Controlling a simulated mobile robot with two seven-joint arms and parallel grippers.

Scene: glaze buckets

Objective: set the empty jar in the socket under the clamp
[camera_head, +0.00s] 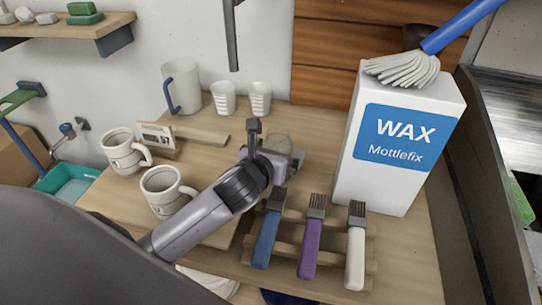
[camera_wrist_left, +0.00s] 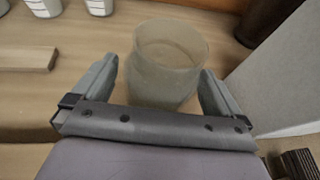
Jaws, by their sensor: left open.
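The empty jar (camera_head: 279,136) is clear, slightly tinted glass and stands upright on the wooden table. In the head view it is partly hidden behind my left gripper (camera_head: 274,146). In the left wrist view the jar (camera_wrist_left: 166,70) shows with its open mouth up and nothing visible inside. My left gripper (camera_wrist_left: 157,72) is open, with one finger on each side of the jar. I cannot tell whether either finger touches the glass. I cannot make out the socket or the clamp in either view. My right gripper is not in view.
A large WAX box (camera_head: 398,145) stands right of the jar, with a whisk-like brush (camera_head: 405,68) on top. Blue, purple and white brushes (camera_head: 310,235) lie on a rack in front. Mugs (camera_head: 165,190), paper-like cups (camera_head: 260,98) and a pitcher (camera_head: 183,85) stand left and behind.

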